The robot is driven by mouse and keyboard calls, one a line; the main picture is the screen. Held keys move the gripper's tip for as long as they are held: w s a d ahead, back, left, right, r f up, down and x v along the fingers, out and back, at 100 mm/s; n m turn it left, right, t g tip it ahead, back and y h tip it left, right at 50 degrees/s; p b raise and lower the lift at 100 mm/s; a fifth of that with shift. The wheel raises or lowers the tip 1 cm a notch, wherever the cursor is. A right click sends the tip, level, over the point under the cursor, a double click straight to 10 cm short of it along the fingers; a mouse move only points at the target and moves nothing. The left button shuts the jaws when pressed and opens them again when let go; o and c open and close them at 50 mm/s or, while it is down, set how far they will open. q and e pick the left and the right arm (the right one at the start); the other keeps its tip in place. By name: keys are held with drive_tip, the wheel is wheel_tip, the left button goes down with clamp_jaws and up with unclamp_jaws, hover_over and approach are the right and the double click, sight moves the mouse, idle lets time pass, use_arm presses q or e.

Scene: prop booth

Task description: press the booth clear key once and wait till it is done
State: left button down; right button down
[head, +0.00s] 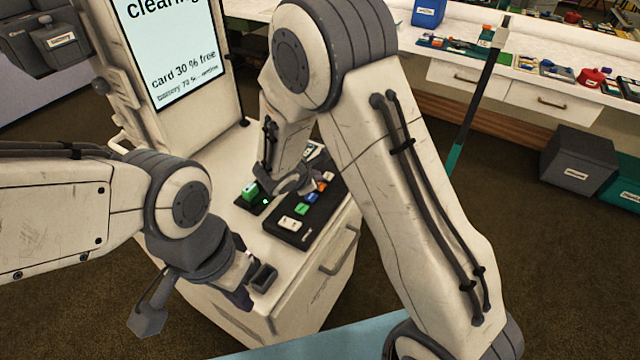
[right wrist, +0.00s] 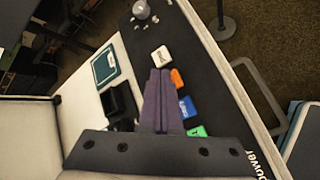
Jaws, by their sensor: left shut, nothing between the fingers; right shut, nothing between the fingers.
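The black key panel (head: 318,208) lies on top of the white booth cart (head: 243,222). It bears a white key, a green key (head: 300,209), a blue key (head: 311,197), an orange key (head: 321,186) and a far white key (head: 327,175). The screen (head: 175,50) reads "clearing" and "card 30 % free". My right gripper (head: 300,187) is shut and empty over the panel. In the right wrist view its tips (right wrist: 160,73) are close to the white key (right wrist: 161,56); contact cannot be told. My left gripper (head: 242,296) is shut and empty by the cart's near edge.
A small green block (head: 250,191) sits on a black base beside the panel. A dark pole with a teal lower part (head: 478,100) stands at the right. A long white counter (head: 540,85) with drawers and several small items runs along the back. A grey bin (head: 578,160) stands on the floor.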

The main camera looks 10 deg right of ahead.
drive_tip(key=shift+r+p, duration=1.7)
drive_tip(key=shift+r, duration=0.8)
drive_tip(key=s+a+r+m+g+y+p, duration=0.1)
drive_tip(key=s+a+r+m+g+y, duration=0.1)
drive_tip(key=s, duration=0.8)
drive_tip(key=s+a+r+m+g+y+p, duration=0.1)
drive_tip(key=s+a+r+m, duration=0.3)
drive_tip(key=s, duration=0.7)
drive_tip(key=s+a+r+m+g+y+p, duration=0.1)
drive_tip(key=s+a+r+m+g+y, duration=0.2)
drive_tip(key=s+r, duration=0.4)
drive_tip(key=s+m+g+y, duration=0.1)
drive_tip(key=s+m, duration=0.1)
drive_tip(key=s, duration=0.1)
drive_tip(key=shift+s+a+m, duration=0.15)
drive_tip(key=shift+s+m, duration=0.25)
